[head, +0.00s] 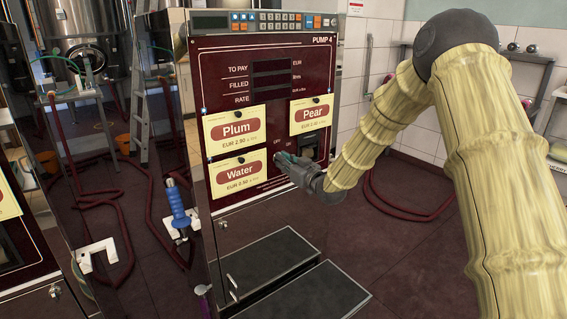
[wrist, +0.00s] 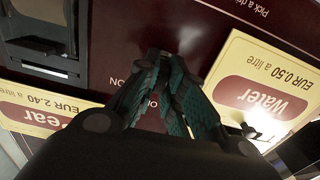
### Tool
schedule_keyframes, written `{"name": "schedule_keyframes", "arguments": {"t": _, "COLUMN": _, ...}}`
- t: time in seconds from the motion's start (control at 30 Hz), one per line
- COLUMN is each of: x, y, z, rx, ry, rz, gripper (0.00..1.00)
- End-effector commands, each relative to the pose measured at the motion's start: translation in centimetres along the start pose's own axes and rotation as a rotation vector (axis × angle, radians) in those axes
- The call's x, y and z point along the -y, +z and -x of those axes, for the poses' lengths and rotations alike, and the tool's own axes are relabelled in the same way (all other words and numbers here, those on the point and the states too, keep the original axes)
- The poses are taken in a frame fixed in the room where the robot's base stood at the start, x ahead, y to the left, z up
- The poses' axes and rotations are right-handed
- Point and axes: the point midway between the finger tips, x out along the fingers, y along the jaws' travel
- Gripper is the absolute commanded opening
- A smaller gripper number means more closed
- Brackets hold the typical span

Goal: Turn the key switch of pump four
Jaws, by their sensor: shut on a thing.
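Pump four (head: 255,185) is a dark red cabinet marked "PUMP 4". My gripper (head: 284,160) is at its front panel, just right of the Plum and Water cards and below the Pear card. "OFF" and "ON" lettering shows beside the fingers. In the wrist view, my gripper's green-padded fingers (wrist: 168,92) are close together against the panel between the Pear and Water cards. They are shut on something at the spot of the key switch. The key switch itself is hidden behind the fingers.
Cards for Plum (head: 236,129), Water (head: 238,174) and Pear (head: 312,115) are fixed on the panel. Red hoses (head: 410,213) lie on the floor behind.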

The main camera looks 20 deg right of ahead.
Motion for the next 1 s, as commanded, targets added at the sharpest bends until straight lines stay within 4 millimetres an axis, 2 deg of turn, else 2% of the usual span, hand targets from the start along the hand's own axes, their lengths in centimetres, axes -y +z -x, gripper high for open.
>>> {"name": "schedule_keyframes", "arguments": {"t": 0.17, "x": -0.1, "y": 0.1, "z": 0.1, "rx": 0.001, "ry": 0.001, "rz": 0.0, "gripper": 0.0}}
{"name": "schedule_keyframes", "arguments": {"t": 0.2, "x": -0.1, "y": 0.1, "z": 0.1, "rx": 0.001, "ry": 0.001, "rz": 0.0, "gripper": 0.18}}
{"name": "schedule_keyframes", "arguments": {"t": 0.3, "x": 0.0, "y": 0.1, "z": 0.0, "rx": 0.001, "ry": 0.0, "rz": 0.0, "gripper": 0.32}}
{"name": "schedule_keyframes", "arguments": {"t": 0.67, "x": 0.0, "y": 0.0, "z": 0.3, "rx": 0.001, "ry": -0.001, "rz": -0.001, "gripper": 0.32}}
{"name": "schedule_keyframes", "arguments": {"t": 0.83, "x": 0.0, "y": -0.1, "z": 2.0, "rx": 0.0, "ry": -0.001, "rz": -0.002, "gripper": 0.32}}
{"name": "schedule_keyframes", "arguments": {"t": 1.0, "x": 0.0, "y": -0.1, "z": 5.1, "rx": 0.0, "ry": 0.001, "rz": -0.003, "gripper": 0.32}}
